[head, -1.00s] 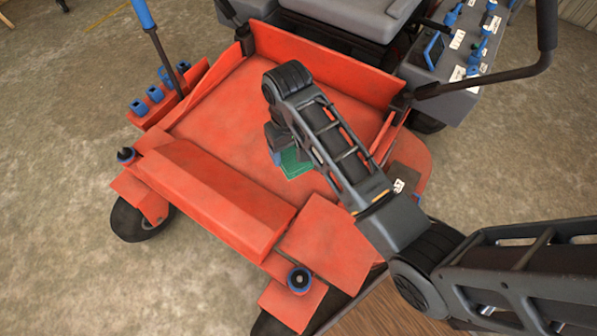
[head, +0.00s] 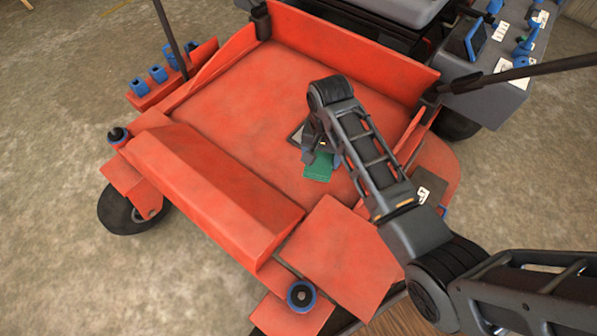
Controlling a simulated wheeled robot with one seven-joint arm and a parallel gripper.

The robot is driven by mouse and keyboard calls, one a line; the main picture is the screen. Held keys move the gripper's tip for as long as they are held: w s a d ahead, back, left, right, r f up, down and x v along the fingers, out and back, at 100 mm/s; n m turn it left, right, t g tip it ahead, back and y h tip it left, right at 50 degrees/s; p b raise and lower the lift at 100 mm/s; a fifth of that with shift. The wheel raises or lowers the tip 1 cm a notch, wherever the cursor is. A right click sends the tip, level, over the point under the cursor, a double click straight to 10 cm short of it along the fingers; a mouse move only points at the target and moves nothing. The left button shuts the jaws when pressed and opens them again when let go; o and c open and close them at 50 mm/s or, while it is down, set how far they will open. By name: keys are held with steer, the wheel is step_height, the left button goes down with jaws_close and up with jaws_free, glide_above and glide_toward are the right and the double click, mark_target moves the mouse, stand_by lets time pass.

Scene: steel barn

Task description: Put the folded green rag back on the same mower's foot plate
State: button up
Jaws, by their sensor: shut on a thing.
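The folded green rag (head: 318,168) shows beneath my gripper (head: 322,152) in the head view, over the red foot plate (head: 250,105) of the mower. My gripper points down and is shut on the rag. The arm and gripper hide part of the rag. I cannot tell whether the rag touches the plate or hangs just above it.
The seat (head: 400,8) stands behind the foot plate. A grey console with blue controls (head: 475,40) is at the upper right, with a dark lever bar (head: 520,72) in front. A wooden surface (head: 400,318) lies at the bottom. Concrete floor surrounds the mower.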

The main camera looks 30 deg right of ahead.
steer(key=b, duration=0.1)
glide_above(298, 176)
step_height(298, 176, down, 4)
steer(key=shift+s+r, duration=0.1)
steer(key=shift+r, duration=0.15)
steer(key=shift+f+b, duration=0.75)
steer(key=shift+f, duration=1.2)
steer(key=shift+f, duration=0.1)
steer(key=o, duration=1)
step_height(298, 176, up, 12)
steer(key=p, duration=0.3)
steer(key=shift+s, duration=0.1)
